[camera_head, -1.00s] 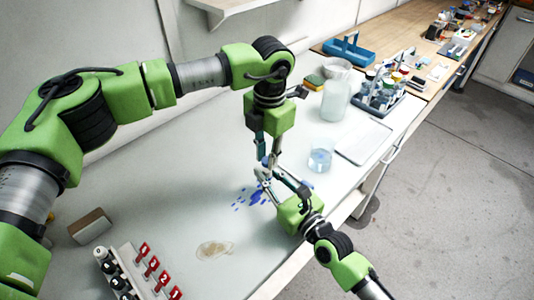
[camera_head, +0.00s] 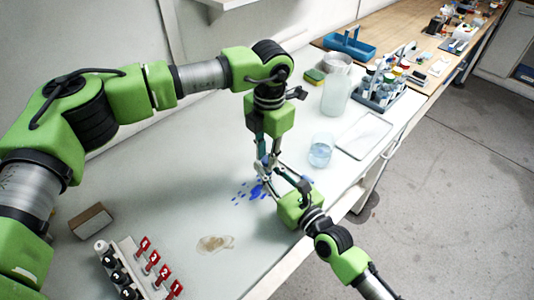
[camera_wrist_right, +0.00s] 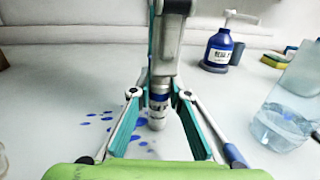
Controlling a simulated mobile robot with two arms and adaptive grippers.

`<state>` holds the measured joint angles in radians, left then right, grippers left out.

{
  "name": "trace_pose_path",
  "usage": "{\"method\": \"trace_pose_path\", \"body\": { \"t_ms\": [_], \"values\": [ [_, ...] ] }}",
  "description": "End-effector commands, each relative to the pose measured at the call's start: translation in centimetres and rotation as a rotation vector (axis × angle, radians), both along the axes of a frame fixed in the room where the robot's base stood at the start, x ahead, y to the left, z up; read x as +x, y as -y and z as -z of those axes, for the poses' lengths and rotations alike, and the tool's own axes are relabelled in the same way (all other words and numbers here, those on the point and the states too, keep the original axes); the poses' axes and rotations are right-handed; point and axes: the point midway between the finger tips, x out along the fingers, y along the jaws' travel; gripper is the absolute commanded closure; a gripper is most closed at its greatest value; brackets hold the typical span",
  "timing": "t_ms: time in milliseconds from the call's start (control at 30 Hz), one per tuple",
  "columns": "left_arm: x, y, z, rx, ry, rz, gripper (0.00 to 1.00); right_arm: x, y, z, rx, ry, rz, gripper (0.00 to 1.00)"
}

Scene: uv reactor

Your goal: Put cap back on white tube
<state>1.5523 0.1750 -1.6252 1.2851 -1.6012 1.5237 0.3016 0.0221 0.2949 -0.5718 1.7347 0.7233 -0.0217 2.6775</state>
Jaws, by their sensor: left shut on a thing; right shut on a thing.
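My left gripper (camera_head: 265,158) points down over the bench and meets my right gripper (camera_head: 270,170), which reaches in from the lower right. In the right wrist view, my right gripper (camera_wrist_right: 159,90) is shut around the slim white tube (camera_wrist_right: 157,122), with a blue band at finger height and its rounded pale end below. My left gripper's fingers (camera_wrist_right: 168,65) come down just above, in line with the tube. They appear shut on the cap, which is mostly hidden between them. Whether cap and tube touch cannot be told.
A rack (camera_head: 128,262) with black-topped tubes and red number tags stands at lower left, near a brown block (camera_head: 91,222). A beaker (camera_head: 320,152), a tray (camera_head: 364,138) and a large clear vessel (camera_head: 336,96) stand right of the grippers. Blue spots (camera_head: 257,191) mark the bench.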

Motion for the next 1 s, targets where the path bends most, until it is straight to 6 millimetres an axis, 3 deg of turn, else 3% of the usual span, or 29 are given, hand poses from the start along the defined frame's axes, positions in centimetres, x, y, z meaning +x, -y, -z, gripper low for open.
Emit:
{"method": "trace_pose_path", "body": {
  "t_ms": [667,767,1000],
  "values": [
    [0.0,0.0,1.1,-0.001,0.001,0.025,0.86,0.0,0.0,0.0,0.0,0.0,0.0,1.0],
    [0.0,0.0,1.1,-0.001,0.0,0.126,0.86,0.0,0.0,0.0,0.0,0.0,0.0,1.0],
    [0.1,-0.1,1.1,-0.001,0.0,0.545,0.85,0.0,0.0,0.0,0.0,0.0,0.0,1.0]
  ]
}}
